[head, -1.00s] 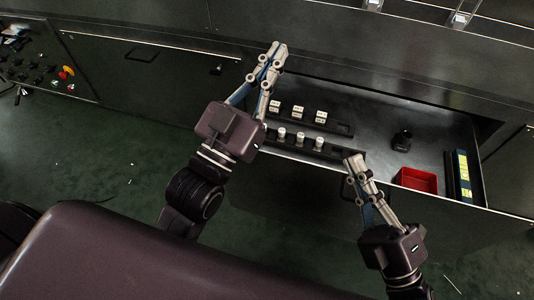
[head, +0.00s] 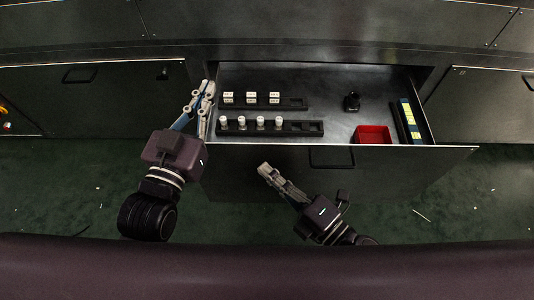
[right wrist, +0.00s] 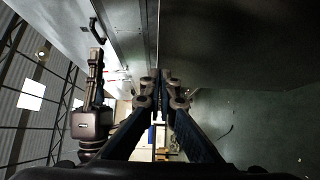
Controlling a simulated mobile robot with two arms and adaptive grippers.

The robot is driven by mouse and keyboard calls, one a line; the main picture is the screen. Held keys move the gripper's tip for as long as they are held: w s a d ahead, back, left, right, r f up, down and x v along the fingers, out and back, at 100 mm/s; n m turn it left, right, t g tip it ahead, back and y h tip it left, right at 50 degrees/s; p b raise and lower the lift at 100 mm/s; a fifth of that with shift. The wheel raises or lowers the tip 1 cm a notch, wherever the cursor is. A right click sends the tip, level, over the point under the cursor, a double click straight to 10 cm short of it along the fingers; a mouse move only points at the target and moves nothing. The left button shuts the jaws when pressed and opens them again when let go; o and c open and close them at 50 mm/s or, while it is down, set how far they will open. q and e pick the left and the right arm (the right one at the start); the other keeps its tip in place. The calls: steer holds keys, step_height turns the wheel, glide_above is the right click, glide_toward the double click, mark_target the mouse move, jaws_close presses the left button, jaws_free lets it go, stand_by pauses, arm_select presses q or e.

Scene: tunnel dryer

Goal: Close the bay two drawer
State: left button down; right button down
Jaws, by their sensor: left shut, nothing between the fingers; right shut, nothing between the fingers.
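The open drawer (head: 400,178) sticks out from the dark cabinet, its inside showing from above. Its front panel carries a dark handle (head: 331,157). My left gripper (head: 208,88) is shut and empty at the drawer's left edge, its tips near the cabinet face; I cannot tell whether it touches. My right gripper (head: 264,170) is shut and empty in front of the drawer's front panel, left of and a little below the handle. Any gap to the panel is unclear. The right gripper's closed fingers also show in the right wrist view (right wrist: 162,78).
Green floor (head: 450,215) lies clear in front apart from scraps.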

mark_target(255, 145)
steer(key=w, duration=0.3)
steer(key=shift+w+a, duration=0.2)
steer(key=shift+a, duration=0.1)
arm_select(q)
steer(key=shift+r, duration=0.3)
arm_select(e)
steer(key=shift+w, duration=0.6)
